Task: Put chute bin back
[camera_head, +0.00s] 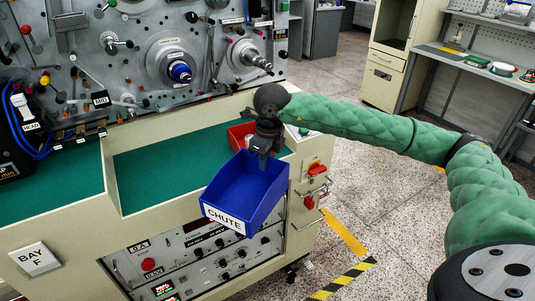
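The blue chute bin (262,198), with a white "CHUTE" label on its front, hangs tilted in front of the right end of the machine's counter. My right gripper (263,160) is at the bin's back rim and appears shut on it; the fingertips are partly hidden by the bin and the wrist. The bin looks empty. My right arm, in a green cover, reaches in from the right. My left gripper is not in view.
The machine's green counter (165,168) has free room left of the bin. A red bin (238,134) sits behind the blue one. Red switches (316,170) are on the machine's right side. Spindles (180,72) stick out of the panel above.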

